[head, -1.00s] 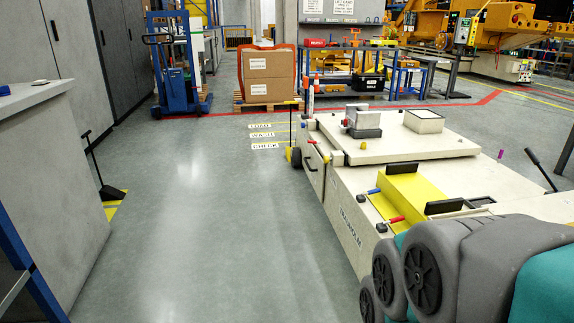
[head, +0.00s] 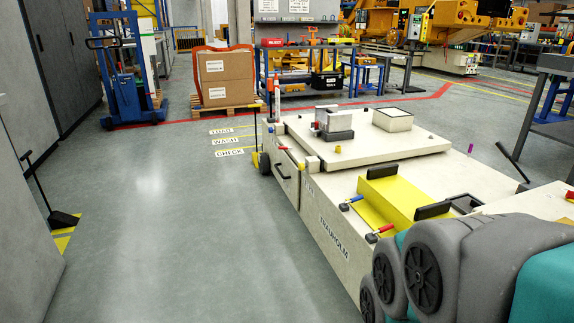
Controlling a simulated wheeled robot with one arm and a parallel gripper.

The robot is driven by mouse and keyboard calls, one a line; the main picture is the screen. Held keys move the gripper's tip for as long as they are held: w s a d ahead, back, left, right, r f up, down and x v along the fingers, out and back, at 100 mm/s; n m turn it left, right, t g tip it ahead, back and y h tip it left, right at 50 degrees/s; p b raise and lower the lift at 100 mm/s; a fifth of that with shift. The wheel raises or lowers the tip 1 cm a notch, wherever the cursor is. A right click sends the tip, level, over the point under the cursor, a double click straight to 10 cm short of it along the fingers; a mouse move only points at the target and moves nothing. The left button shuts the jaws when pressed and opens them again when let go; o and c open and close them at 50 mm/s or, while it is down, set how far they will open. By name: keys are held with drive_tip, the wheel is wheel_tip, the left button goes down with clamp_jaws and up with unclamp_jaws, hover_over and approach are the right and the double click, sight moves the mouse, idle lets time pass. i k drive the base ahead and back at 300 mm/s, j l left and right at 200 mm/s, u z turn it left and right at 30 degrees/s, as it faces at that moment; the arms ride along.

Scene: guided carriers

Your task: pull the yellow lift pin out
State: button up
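A cream carrier (head: 345,238) marked TRAUHOLM stands at centre right, with a raised flat deck (head: 365,165). A small yellow knob (head: 337,149) sits upright near the deck's front edge; it may be the yellow lift pin, but it is too small to be sure. A yellow block (head: 388,199) with black grips lies across the carrier nearer me. Red-ended (head: 386,229) and blue-ended (head: 356,199) small handles stick out beside it. My arm's grey and teal links cover the lower right and hide part of the carrier. My gripper is not in view.
Open floor (head: 170,230) lies left of the carrier. A grey cabinet (head: 20,240) and a dustpan (head: 62,219) stand at the left. A blue lift truck (head: 125,75), boxes on a pallet (head: 226,82) and a workbench (head: 300,45) stand behind. A dark table (head: 555,70) is at right.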

sight(301, 167)
drive_tip(key=i+j+u, duration=0.1)
drive_tip(key=i+j, duration=0.2)
drive_tip(key=i, duration=0.2)
drive_tip(key=i+j, duration=0.25)
drive_tip(key=i, duration=0.3)
drive_tip(key=i+j+u, duration=0.15)
drive_tip(key=i, duration=0.35)
drive_tip(key=i+j+u, duration=0.1)
drive_tip(key=i+j, duration=0.2)
drive_tip(key=i, duration=0.25)
